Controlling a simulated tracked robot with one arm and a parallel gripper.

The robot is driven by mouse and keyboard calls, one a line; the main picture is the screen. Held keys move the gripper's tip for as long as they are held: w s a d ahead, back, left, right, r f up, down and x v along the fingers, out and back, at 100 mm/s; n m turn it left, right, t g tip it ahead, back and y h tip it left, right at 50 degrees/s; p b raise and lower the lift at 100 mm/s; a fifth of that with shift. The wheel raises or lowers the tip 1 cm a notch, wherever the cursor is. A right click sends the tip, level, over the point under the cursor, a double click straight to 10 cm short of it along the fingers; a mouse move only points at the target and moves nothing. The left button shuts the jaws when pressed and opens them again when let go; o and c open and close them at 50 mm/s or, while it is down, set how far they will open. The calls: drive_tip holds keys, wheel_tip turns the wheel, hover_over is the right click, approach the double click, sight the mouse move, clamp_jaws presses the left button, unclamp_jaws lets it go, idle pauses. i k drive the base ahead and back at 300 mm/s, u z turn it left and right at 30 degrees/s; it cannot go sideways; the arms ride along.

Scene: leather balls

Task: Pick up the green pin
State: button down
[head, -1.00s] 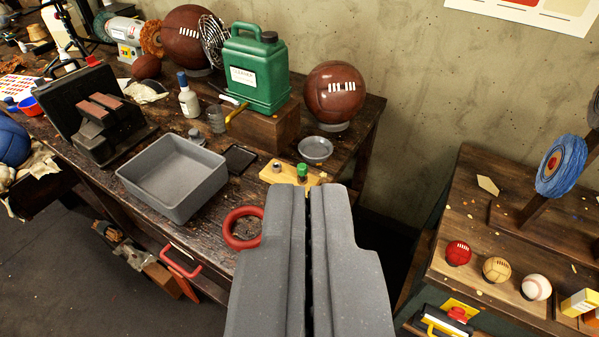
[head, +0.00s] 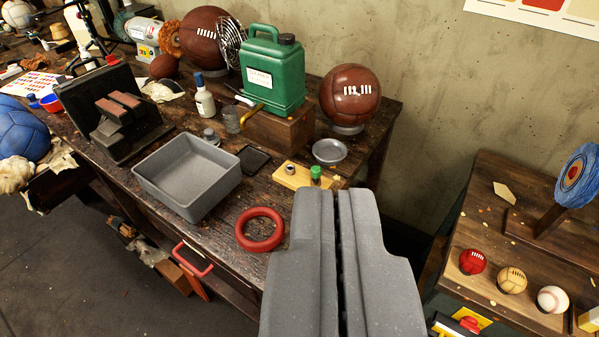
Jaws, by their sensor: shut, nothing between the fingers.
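The green pin (head: 316,174) is a small upright piece with a green top. It stands on a yellow wooden block (head: 292,178) near the right end of the workbench, beside a small metal nut-like piece (head: 290,170). My gripper (head: 336,192) is large and grey in the lower middle of the head view. Its fingers are shut with nothing between them. The tips appear just below and right of the pin in the picture; the gap in depth is hard to tell. The gripper hides part of the bench's right front.
A red ring (head: 260,230) lies left of my gripper, with a grey tray (head: 150,180) beyond it. A small metal dish (head: 329,151), a green canister (head: 275,75) on a wooden block and a brown ball (head: 351,95) stand behind. A lower table (head: 490,225) with small balls is at right.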

sight(316, 170)
drive_tip(key=z, duration=0.2)
drive_tip(key=i, duration=1.4)
drive_tip(key=u, duration=0.3)
